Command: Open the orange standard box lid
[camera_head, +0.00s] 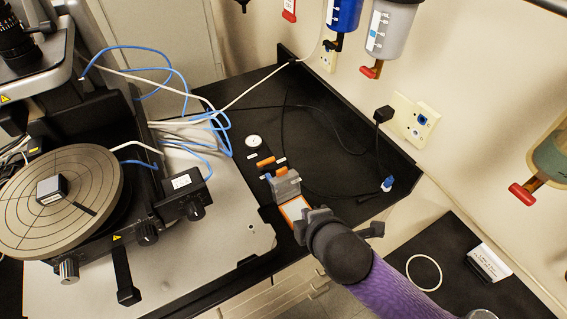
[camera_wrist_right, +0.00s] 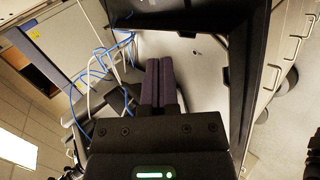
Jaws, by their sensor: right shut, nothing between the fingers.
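The orange standard box (camera_head: 297,209) lies on the black bench near its front edge, with an orange rim around a pale inside. A grey, see-through piece (camera_head: 286,187) stands upright at its far side and looks like the raised lid. My right gripper (camera_head: 303,229) is just right of the box's near end, and its arm comes in from the lower right. The gripper's shut, empty fingers show in the right wrist view (camera_wrist_right: 162,83). I cannot tell whether it touches the box. My left gripper is not in view.
The profiler with its round stage (camera_head: 95,205) fills the left. Small orange pieces (camera_head: 265,162) and a white disc (camera_head: 253,141) lie behind the box. Cables cross the bench. A wall socket (camera_head: 414,120) is at the right. The bench's back right is mostly free.

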